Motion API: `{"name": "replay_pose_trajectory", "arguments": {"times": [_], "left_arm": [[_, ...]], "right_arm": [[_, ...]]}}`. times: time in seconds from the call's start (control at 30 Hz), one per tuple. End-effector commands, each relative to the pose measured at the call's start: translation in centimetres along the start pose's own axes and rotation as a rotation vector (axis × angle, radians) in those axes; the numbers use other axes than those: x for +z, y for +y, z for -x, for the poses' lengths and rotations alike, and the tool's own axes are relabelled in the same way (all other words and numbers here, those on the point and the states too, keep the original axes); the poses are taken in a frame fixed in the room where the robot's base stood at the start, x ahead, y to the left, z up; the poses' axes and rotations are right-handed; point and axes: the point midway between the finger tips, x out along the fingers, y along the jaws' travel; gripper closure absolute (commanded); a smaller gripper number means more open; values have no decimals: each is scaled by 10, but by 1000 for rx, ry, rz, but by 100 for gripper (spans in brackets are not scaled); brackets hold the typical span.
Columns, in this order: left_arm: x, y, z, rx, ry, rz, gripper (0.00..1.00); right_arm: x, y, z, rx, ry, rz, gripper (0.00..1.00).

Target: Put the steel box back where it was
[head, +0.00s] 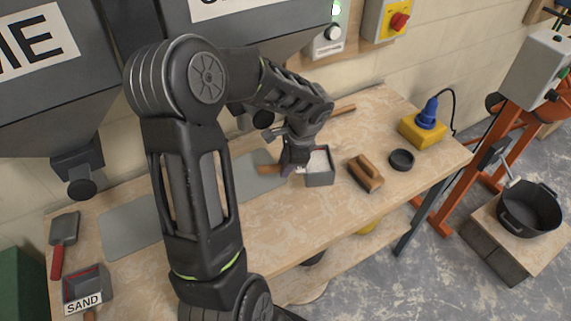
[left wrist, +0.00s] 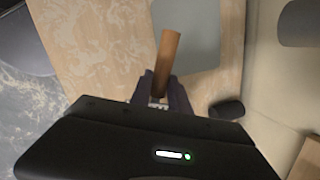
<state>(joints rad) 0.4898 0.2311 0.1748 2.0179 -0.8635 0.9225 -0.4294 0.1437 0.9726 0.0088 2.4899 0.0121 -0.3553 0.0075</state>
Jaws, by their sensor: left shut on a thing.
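The steel box (head: 320,180) is a small open grey scoop-like box with a pale inside and a wooden handle (head: 268,170) pointing left. It is at the middle of the wooden bench, beside a grey plate (head: 247,183). My left gripper (head: 289,166) is shut on the handle. In the left wrist view the handle (left wrist: 170,52) stands out between the fingers of my left gripper (left wrist: 162,88), and the box itself is hidden. I cannot tell whether the box touches the bench. My right gripper is not in view.
A wooden float (head: 366,173), a black ring (head: 401,160) and a yellow block with a blue plug (head: 424,127) are to the right. A box labelled SAND (head: 84,284) and a red-handled trowel (head: 63,242) are at left. Another grey plate (head: 128,226) lies left. Hoppers overhang the back.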

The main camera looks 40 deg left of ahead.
Motion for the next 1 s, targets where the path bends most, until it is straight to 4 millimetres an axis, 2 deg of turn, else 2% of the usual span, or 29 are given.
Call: {"name": "replay_pose_trajectory", "arguments": {"times": [0.27,0.7,1.0], "left_arm": [[-2,1,-8,-1,1,1,100],[-11,10,-51,0,1,2,100],[-14,13,-65,-1,1,2,100]], "right_arm": [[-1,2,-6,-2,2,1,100],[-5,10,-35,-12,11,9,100],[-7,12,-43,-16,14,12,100]]}}
